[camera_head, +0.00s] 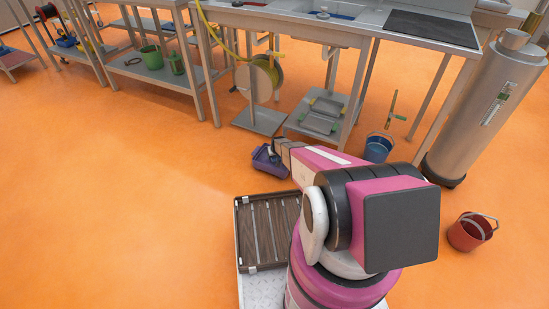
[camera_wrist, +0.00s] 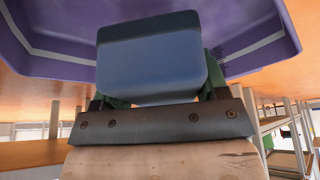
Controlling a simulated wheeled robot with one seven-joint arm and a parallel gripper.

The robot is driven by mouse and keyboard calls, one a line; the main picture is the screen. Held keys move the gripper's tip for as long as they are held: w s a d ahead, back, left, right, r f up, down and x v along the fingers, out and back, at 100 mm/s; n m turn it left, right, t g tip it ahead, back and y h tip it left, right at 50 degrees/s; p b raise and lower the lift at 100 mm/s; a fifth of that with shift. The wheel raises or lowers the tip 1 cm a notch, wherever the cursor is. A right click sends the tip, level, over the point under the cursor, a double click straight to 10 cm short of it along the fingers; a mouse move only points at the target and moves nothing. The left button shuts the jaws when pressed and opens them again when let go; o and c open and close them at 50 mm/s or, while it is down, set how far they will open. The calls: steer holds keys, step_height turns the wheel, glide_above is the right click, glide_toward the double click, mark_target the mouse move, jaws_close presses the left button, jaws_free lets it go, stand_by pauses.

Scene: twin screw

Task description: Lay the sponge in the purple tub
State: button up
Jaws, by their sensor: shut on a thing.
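The purple tub (camera_head: 264,163) sits on the orange floor beyond the slatted rack, in front of the workbench. In the wrist view its purple wall (camera_wrist: 55,45) fills the top and both upper sides. The sponge (camera_wrist: 152,70) is a blue-grey block with a darker top band. My gripper (camera_wrist: 158,92) is shut on it, with green finger parts showing at both sides. The sponge shows in front of the tub's inside; whether it touches the tub floor I cannot tell. In the head view my gripper is at the tub, mostly hidden by my arm.
A blue bucket (camera_head: 378,148) stands right of the tub under the bench, and a red bucket (camera_head: 470,234) is farther right. A metal cylinder (camera_head: 488,105) stands at the bench's right end. A dark slatted rack (camera_head: 268,230) lies nearer. The floor to the left is clear.

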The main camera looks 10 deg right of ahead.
steer(key=shift+f, duration=0.8)
steer(key=shift+f, duration=0.4)
steer(key=shift+f, duration=0.2)
steer(key=o, duration=0.8)
steer(key=shift+o, duration=0.2)
steer(key=shift+r, duration=0.15)
